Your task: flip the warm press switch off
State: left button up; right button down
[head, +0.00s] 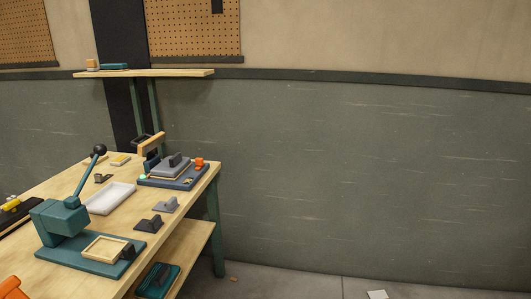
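A press on a dark blue base (150,182) stands near the far right corner of the wooden workbench. It carries a grey plate with a dark handle (175,160), and an upright wooden-topped lever (152,144) rises behind it. A small orange part (199,162) sits at its back right corner, and a small green spot (143,177) shows at its left edge. I cannot tell which part is the switch or its position at this size.
The workbench (75,178) also holds a teal lever press (62,222), a white tray (110,198) and small grey pieces (149,223). A teal box (158,281) sits on the lower shelf. A wall shelf (150,73) hangs above. The floor right of the bench looks mostly clear.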

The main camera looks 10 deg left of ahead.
aim_at(199, 162)
jog(key=i+u, duration=0.2)
jog(key=i, duration=0.35)
jog(key=i+u, duration=0.2)
jog(key=i, duration=0.35)
jog(key=i+u, duration=0.25)
jog(key=i, duration=0.3)
jog(key=i+l+u, duration=0.2)
jog(key=i, duration=0.35)
jog(key=l+u, duration=0.1)
jog(key=u, duration=0.75)
